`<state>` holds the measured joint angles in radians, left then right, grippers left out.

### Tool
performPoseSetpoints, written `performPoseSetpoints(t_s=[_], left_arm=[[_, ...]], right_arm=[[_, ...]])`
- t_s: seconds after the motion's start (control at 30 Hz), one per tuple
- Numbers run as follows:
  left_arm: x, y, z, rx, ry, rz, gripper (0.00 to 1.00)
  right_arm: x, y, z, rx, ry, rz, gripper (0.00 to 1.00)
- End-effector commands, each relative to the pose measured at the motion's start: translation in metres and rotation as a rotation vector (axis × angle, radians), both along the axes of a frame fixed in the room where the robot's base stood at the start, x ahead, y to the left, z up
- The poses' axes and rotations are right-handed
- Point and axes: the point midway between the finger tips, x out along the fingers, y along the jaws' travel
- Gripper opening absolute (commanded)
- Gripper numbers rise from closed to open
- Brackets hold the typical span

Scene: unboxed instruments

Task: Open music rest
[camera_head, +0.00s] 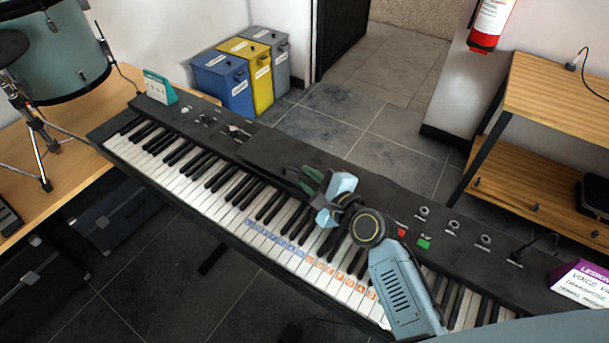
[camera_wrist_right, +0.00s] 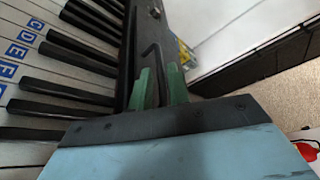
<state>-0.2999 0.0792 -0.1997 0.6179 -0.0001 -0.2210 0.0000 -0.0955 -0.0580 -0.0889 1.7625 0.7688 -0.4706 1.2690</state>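A long black keyboard (camera_head: 345,180) runs diagonally across the head view, its white and black keys facing me. The music rest is hard to tell from the black top; a dark bent edge (camera_wrist_right: 151,52) shows just beyond the fingers in the right wrist view, and may be part of it. My right gripper (camera_head: 303,179) is over the middle of the keyboard's top, at its back edge. Its two green fingers also show in the right wrist view (camera_wrist_right: 161,86), apart, with a dark gap between them. I cannot tell whether they touch anything. My left gripper is out of view.
A teal-and-white box (camera_head: 160,87) stands at the keyboard's left end, a purple card (camera_head: 583,284) at its right. Blue, yellow and grey bins (camera_head: 262,78) stand behind. A drum (camera_head: 62,50) is at left, a wooden shelf (camera_head: 555,95) at right.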

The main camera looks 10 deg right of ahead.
Motion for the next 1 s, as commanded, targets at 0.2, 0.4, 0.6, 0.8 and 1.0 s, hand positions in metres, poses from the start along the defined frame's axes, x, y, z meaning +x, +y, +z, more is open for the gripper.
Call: performPoseSetpoints(t_s=[0.2, 0.4, 0.6, 0.8, 1.0], left_arm=[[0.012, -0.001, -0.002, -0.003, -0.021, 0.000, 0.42], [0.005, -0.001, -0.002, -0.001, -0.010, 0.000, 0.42], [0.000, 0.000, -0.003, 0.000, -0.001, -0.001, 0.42], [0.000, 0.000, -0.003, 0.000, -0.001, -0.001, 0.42], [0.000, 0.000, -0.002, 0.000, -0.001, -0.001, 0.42]], right_arm=[[0.016, 0.007, -0.004, -0.001, 0.000, -0.001, 0.18], [0.017, 0.008, -0.004, -0.001, 0.000, -0.001, 0.18], [0.017, 0.007, -0.004, -0.001, 0.000, -0.001, 0.04], [0.017, 0.007, -0.004, -0.002, 0.001, 0.000, 0.00], [0.017, 0.007, -0.004, 0.001, 0.003, 0.000, 0.00]])
